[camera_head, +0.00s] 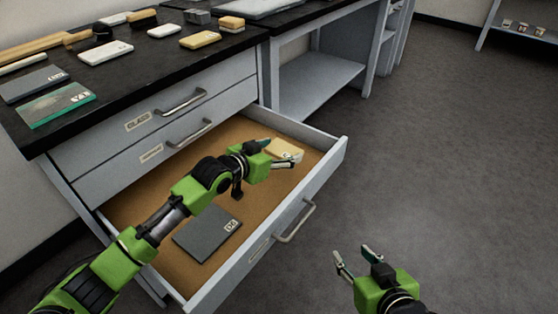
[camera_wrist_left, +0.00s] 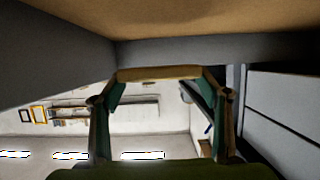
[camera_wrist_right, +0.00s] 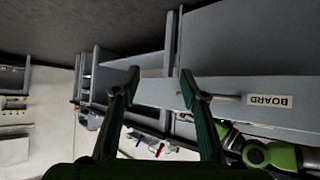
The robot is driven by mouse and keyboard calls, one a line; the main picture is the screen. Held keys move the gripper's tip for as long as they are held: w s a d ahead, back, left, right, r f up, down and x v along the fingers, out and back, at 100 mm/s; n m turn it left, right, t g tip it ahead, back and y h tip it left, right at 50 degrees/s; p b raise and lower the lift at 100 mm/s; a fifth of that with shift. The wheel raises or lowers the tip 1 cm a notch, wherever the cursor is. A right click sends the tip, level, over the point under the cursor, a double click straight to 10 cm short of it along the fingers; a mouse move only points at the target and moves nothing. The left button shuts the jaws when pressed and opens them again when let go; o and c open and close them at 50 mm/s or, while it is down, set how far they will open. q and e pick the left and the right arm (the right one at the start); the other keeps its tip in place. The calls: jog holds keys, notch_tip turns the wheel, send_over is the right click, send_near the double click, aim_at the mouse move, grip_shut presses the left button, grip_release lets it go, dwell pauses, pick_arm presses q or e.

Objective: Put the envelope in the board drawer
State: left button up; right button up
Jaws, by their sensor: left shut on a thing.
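The board drawer (camera_head: 327,162) is pulled open, and its front carries a BOARD label in the right wrist view (camera_wrist_right: 270,101). My left gripper (camera_head: 281,153) is inside the drawer near its far right corner. It is shut on a tan, flat piece, which I take to be the envelope (camera_head: 284,148). The piece spans the fingertips in the left wrist view (camera_wrist_left: 160,73), low by the drawer floor; whether it touches the floor I cannot tell. My right gripper (camera_head: 355,256) is open and empty, outside the drawer to its right.
A dark grey flat item (camera_head: 207,232) lies in the drawer's near part. The drawer handle (camera_head: 296,222) sticks out in front. Two shut drawers (camera_head: 160,127) lie above. The black worktop (camera_head: 150,68) holds several small items. The floor (camera_head: 450,170) at right is clear.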

pick_arm(q)
notch_tip(320, 180, down, 3)
jog(key=shift+w+f+b, duration=0.1)
jog(key=shift+f+b, duration=0.05)
jog(key=shift+b, duration=0.55)
pick_arm(e)
jog(key=w+a+r+t+y, duration=0.1)
jog(key=w+a+r+t, duration=0.1)
jog(key=w+r+t, duration=0.2)
notch_tip(320, 180, up, 3)
jog(key=shift+w+f, duration=0.1)
jog(key=shift+w, duration=0.05)
pick_arm(q)
jog(key=shift+f, duration=0.1)
jog(key=shift+f, duration=0.5)
jog(key=o, duration=0.9)
pick_arm(e)
jog(key=shift+w+a+r+t+y, duration=0.15)
jog(key=shift+r+t+y, duration=0.15)
jog(key=shift+r, duration=0.25)
